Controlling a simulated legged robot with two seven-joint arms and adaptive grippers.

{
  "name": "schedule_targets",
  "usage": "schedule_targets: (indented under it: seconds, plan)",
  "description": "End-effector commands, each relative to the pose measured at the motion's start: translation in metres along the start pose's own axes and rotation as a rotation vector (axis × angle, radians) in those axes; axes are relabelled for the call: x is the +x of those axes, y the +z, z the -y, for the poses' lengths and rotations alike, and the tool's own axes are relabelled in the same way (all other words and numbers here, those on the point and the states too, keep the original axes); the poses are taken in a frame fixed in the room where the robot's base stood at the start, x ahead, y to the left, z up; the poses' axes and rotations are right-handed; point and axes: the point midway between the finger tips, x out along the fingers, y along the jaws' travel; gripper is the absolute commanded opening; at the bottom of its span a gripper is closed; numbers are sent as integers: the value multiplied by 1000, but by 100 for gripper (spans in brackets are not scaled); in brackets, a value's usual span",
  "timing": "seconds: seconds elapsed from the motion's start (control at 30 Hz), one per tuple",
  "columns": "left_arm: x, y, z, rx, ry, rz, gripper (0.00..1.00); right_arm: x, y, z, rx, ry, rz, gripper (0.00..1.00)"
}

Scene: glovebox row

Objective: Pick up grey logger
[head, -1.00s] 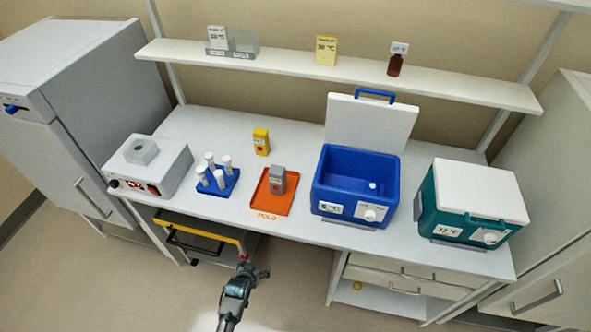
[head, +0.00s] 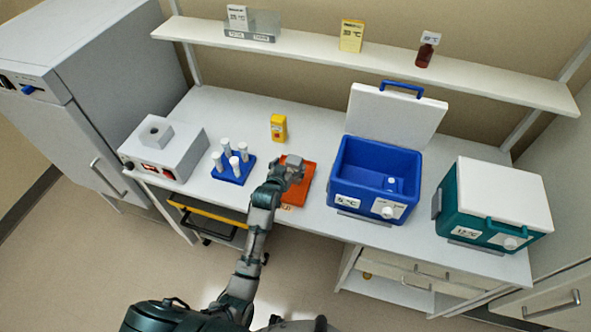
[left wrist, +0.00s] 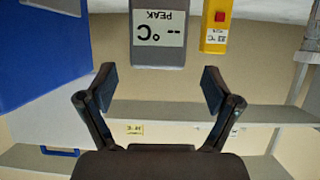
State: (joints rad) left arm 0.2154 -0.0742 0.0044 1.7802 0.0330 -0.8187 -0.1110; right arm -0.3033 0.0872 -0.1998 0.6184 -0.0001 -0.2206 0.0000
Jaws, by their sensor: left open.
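The grey logger (head: 294,161) stands on the orange tray (head: 306,182) in the head view, partly hidden by my left gripper (head: 287,173). In the left wrist view, which is upside down, the grey logger (left wrist: 158,48) shows its "PEAK" and "°C" label. It lies ahead of the open fingers of my left gripper (left wrist: 157,88) and is centred between them. The space between the fingertips looks empty. I cannot tell the exact gap between fingers and logger. My right gripper is not in view.
A yellow logger (head: 279,127) stands behind the tray. A blue rack of white-capped tubes (head: 232,170) is to the left and an open blue cooler (head: 373,178) to the right. A shelf (head: 370,65) runs above the back. A drawer (head: 207,222) stands open below the bench.

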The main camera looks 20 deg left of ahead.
Motion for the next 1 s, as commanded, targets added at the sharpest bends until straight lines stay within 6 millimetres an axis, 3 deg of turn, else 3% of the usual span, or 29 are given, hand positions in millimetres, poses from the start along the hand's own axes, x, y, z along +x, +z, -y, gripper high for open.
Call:
schedule_targets:
  seconds: [0.27,0.57,0.87,1.0]
  plan:
    - [22,-2,-2,0,0,-1,90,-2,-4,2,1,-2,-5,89]
    - [63,-4,-6,0,0,0,90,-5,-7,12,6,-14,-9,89]
    - [67,-3,-6,0,0,-1,90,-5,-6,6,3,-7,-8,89]
    - [67,-3,-6,0,0,0,57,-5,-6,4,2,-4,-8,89]
